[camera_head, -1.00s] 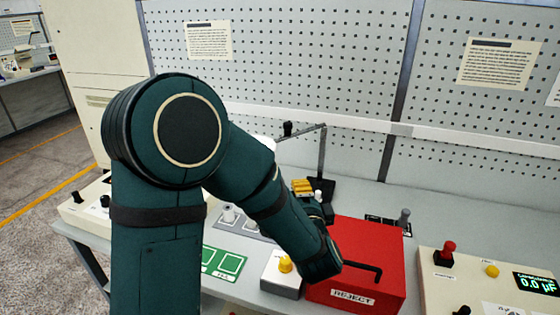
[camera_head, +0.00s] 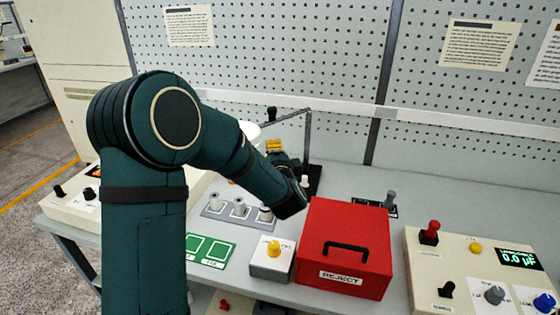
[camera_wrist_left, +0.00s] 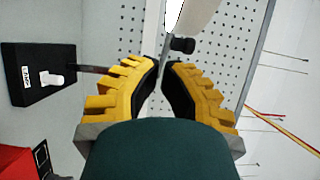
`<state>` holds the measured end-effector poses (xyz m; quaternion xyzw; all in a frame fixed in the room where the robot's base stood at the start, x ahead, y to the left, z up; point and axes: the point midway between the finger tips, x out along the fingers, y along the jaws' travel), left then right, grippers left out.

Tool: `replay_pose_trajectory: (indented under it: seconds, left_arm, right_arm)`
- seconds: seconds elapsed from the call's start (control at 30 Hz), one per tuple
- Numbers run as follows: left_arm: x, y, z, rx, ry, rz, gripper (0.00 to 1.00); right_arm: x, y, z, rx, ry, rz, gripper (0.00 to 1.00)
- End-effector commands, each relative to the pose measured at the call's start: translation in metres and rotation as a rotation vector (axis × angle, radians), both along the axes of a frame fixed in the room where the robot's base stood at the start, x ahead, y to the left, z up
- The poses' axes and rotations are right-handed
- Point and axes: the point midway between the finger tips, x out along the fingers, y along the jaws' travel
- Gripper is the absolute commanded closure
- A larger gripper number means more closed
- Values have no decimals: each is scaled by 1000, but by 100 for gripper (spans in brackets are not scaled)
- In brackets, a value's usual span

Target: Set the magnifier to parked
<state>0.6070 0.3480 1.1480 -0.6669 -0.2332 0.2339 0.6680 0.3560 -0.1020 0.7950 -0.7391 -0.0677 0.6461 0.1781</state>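The magnifier stands behind the red box: a dark post on a black base (camera_head: 314,178), with a thin horizontal arm (camera_head: 292,118) reaching left. A black knob (camera_head: 271,113) sits near the arm's end, above the partly hidden white head (camera_head: 250,131). In the left wrist view the white head (camera_wrist_left: 188,14) and black knob (camera_wrist_left: 183,44) lie just beyond the fingertips. The labelled base (camera_wrist_left: 38,77) with a white knob is at left. My left gripper (camera_wrist_left: 161,66) has yellow fingers with tips close together and a narrow gap; a grip on the magnifier is not clear. My right gripper is not in view.
A red REJECT box (camera_head: 345,235) with a black handle stands right of my forearm. A yellow-knobbed box (camera_head: 271,260), a grey plate (camera_head: 238,212) with several pegs and a green tray (camera_head: 210,249) lie in front. A meter panel (camera_head: 465,270) is at right; a pegboard stands behind.

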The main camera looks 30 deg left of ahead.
Motion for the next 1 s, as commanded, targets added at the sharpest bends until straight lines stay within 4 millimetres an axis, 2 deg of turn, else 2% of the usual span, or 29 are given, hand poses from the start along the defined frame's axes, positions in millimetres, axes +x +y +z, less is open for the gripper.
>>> replay_pose_trajectory:
  seconds: [0.1, 0.2, 0.73, 1.0]
  left_arm:
    - [1, 14, 0, 0, 0, 1, 100]
    - [2, 20, 0, -1, -1, 0, 100]
    - [2, 24, 0, -1, -1, -7, 100]
    - [3, 45, -1, 0, -2, -74, 100]
  right_arm:
    - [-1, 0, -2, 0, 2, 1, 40]
    - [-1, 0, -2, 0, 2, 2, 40]
    - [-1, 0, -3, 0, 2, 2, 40]
    - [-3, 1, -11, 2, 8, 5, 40]
